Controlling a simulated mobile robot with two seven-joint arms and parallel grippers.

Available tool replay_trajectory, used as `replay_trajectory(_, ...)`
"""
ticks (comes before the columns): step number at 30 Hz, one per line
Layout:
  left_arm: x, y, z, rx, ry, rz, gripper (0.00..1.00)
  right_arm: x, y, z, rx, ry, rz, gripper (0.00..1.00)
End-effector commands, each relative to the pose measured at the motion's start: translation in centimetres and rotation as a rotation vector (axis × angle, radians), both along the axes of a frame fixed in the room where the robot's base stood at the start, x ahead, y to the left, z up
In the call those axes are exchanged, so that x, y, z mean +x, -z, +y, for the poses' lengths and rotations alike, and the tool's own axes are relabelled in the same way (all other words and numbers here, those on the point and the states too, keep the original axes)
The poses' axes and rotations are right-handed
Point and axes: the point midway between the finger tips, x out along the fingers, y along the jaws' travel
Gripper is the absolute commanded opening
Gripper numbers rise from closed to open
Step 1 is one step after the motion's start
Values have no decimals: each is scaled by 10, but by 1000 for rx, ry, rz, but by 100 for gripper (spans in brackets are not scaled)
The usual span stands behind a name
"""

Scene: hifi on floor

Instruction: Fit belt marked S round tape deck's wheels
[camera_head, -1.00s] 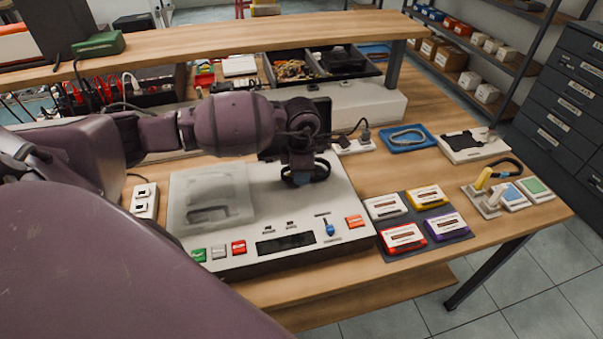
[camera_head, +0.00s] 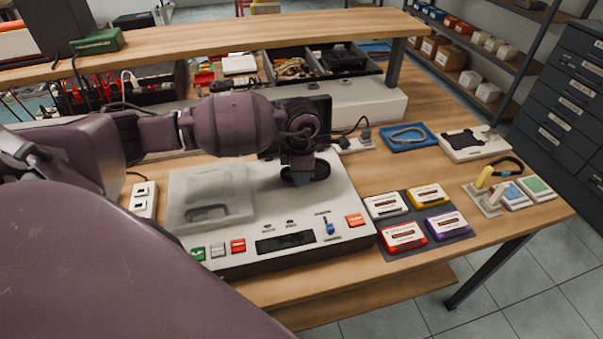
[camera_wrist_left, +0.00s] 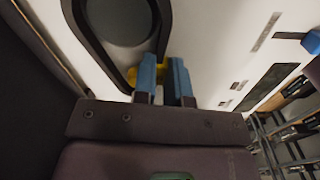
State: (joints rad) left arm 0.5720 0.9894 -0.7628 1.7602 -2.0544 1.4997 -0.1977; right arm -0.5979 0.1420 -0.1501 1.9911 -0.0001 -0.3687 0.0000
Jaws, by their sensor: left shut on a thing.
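The tape deck (camera_head: 300,212) is a pale box on the bench, with coloured buttons along its front. My left gripper (camera_head: 299,180) is low over the right part of its top. In the left wrist view, its blue fingers (camera_wrist_left: 165,80) are shut on a yellow piece (camera_wrist_left: 132,75) beside a black belt loop (camera_wrist_left: 93,42). The loop lies around a grey round shape (camera_wrist_left: 118,15) against the white deck. I cannot tell whether it sits on the wheels or just above them. The marking S is not readable. My right gripper is out of view.
A clear cover (camera_head: 208,190) is on the deck's left. Several cassettes lie on a dark mat (camera_head: 463,234) to the right. A blue tray (camera_head: 430,146) holds another loop. A stand (camera_head: 486,204) with a yellow piece and a dark band is at the bench's right. A shelf spans the back.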

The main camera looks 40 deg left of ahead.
Motion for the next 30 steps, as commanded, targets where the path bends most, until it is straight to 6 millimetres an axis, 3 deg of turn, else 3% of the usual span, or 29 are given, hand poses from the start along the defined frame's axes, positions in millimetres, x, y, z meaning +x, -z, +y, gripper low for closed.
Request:
replay_trajectory(11, 0, 4, 0, 0, 0, 0, 0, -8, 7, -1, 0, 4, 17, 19)
replay_trajectory(28, 0, 7, 0, 0, 0, 0, 0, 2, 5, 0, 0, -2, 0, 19)
replay_trajectory(29, 0, 7, 0, 0, 0, 0, 14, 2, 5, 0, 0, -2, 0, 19)
replay_trajectory(30, 0, 7, 0, 0, 0, 0, 20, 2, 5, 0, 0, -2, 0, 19)
